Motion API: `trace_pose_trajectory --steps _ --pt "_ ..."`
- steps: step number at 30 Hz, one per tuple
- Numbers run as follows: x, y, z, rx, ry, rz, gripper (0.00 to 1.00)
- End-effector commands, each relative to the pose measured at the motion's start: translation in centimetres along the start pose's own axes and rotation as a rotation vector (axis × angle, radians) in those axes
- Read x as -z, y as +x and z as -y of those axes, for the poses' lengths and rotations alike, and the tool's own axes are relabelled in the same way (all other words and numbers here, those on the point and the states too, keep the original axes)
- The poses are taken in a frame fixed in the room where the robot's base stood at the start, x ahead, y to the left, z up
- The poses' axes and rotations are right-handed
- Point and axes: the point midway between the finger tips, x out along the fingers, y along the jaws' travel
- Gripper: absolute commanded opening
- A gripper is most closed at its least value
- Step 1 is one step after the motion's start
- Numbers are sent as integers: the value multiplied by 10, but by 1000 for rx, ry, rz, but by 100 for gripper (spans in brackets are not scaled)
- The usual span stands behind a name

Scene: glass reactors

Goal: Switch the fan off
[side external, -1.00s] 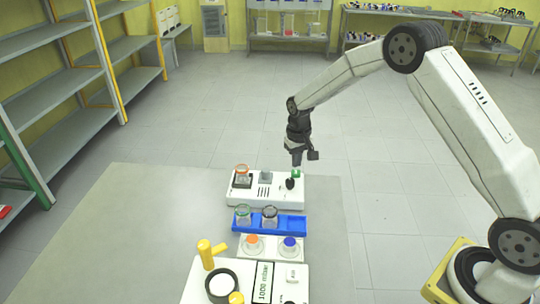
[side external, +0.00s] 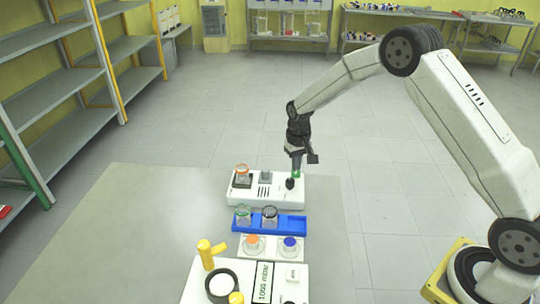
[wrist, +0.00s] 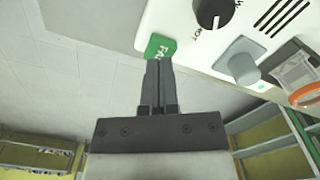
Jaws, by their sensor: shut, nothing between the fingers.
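A green switch with white lettering that looks like "FAN" (wrist: 161,46) is at the edge of the white device (wrist: 215,62), beside a black round knob. My gripper (wrist: 158,62) is shut and empty, its fingertips right at the green switch and covering part of it in the wrist view. I cannot tell whether they touch it. In the side view my gripper (side external: 296,168) points down over the right back part of the white device (side external: 240,198). The green switch (side external: 296,175) shows just under the fingertips.
The black knob (wrist: 208,12) and a grey post (wrist: 240,65) stand near the switch. A glass vessel with an orange rim (side external: 241,172) is on the device's left. A blue rack with glass vessels (side external: 290,226) stands in front. The floor behind is clear.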

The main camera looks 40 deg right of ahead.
Motion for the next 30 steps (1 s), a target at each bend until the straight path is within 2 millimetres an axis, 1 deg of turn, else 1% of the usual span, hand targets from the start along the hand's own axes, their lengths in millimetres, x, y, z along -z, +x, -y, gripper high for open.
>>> trace_pose_trajectory --steps 16,26,30 --pt "0 14 0 0 0 0 0" --pt "0 15 0 0 0 0 0" --pt "0 11 0 0 0 -1 0"
